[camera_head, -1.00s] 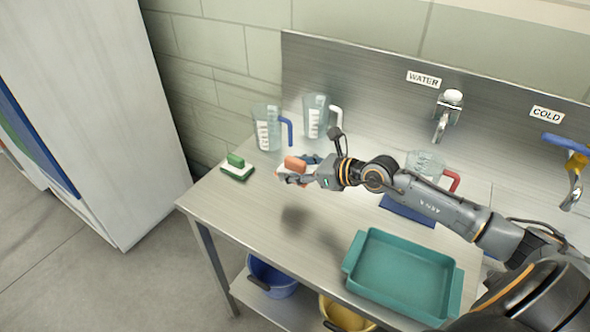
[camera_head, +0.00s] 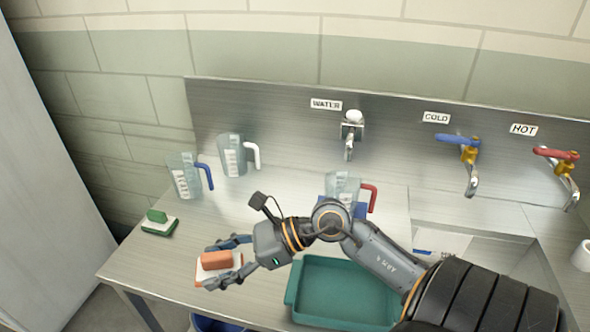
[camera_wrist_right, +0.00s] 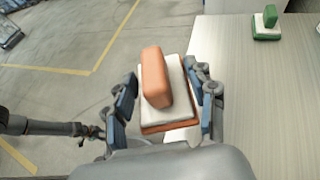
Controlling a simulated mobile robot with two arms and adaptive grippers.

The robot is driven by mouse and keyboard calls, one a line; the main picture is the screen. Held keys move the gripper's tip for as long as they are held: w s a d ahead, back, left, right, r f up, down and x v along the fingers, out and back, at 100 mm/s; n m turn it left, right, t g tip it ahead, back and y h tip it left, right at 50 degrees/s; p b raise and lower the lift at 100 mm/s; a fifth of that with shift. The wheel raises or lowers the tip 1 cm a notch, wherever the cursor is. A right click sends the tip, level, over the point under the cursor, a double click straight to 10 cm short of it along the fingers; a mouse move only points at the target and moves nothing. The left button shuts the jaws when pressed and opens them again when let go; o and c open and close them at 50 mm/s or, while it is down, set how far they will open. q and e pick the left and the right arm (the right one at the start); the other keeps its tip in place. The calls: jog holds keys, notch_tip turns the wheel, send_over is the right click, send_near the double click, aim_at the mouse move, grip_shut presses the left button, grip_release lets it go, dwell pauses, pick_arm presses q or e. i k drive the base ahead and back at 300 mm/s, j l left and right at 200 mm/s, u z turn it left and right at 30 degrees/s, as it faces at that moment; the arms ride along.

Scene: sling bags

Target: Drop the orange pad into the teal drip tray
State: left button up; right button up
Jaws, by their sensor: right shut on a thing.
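The orange pad (camera_head: 217,262) has an orange grip on a white layer with an orange base. My right gripper (camera_head: 222,265) is shut on it, one finger on each side, and holds it near the table's front left edge. The right wrist view shows the pad (camera_wrist_right: 156,80) between the blue fingertips. The teal drip tray (camera_head: 340,290) lies on the table to the right of the pad, partly hidden by my right arm; its visible inside is empty. My left gripper (camera_wrist_right: 98,128) seems to show small at the left of the wrist view; its jaws are unclear.
A green pad (camera_head: 158,224) lies at the table's left. Measuring jugs with a blue handle (camera_head: 186,178), a white handle (camera_head: 233,157) and a red handle (camera_head: 342,188) stand behind. Taps line the metal back panel (camera_head: 270,120). A sink is at the right.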

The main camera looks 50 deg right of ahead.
aim_at(352, 297)
jog(key=l+z, duration=0.1)
jog(key=z, duration=0.3)
jog(key=l+z, duration=0.15)
jog(key=z, duration=0.2)
jog(key=l+z, duration=0.1)
jog(key=z, duration=0.3)
jog(key=l+z, duration=0.15)
jog(key=z, duration=0.2)
jog(key=j+z, duration=0.5)
